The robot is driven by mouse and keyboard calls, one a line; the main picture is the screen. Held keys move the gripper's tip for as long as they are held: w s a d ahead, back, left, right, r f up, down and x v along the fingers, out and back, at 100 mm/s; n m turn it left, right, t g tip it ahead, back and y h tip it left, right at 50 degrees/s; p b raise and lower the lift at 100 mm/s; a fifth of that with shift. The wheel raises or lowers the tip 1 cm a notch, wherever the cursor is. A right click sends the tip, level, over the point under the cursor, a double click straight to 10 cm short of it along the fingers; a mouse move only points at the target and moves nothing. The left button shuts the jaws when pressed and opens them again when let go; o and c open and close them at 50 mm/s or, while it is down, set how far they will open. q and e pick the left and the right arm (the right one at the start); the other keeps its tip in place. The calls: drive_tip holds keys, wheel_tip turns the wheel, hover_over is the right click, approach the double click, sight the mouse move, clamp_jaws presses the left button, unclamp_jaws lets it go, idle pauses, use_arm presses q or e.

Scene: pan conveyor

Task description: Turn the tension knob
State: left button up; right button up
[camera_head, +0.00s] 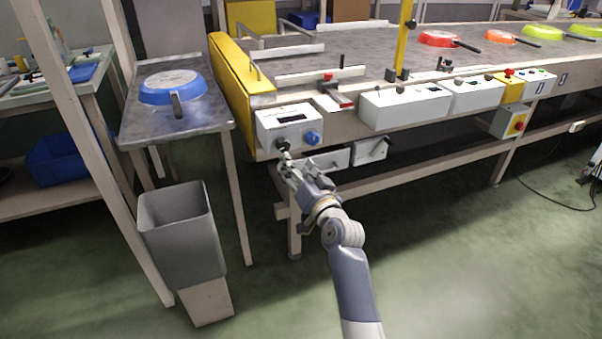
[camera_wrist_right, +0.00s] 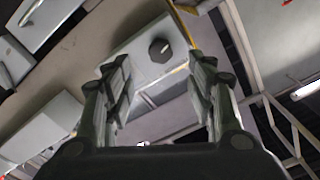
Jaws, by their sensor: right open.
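A white control box (camera_head: 289,122) with a dark display is on the front left end of the conveyor. Its front carries a black knob (camera_head: 283,145) at lower left and a blue knob (camera_head: 312,138) at lower right. I cannot read which one is the tension knob. My right gripper (camera_head: 287,161) is just below and in front of the black knob. In the right wrist view the open fingers (camera_wrist_right: 159,76) point at the box (camera_wrist_right: 138,48), with a black knob (camera_wrist_right: 160,50) beyond and between their tips. The gripper is empty. My left gripper is out of view.
The conveyor (camera_head: 380,52) carries several coloured pans, including a red pan (camera_head: 438,39). A side table (camera_head: 150,122) holds a blue pan (camera_head: 173,88). A grey bin (camera_head: 180,235) stands left of my right arm. White boxes (camera_head: 405,106) line the conveyor front to the right.

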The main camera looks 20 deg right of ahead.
drive_tip(key=shift+s, duration=1)
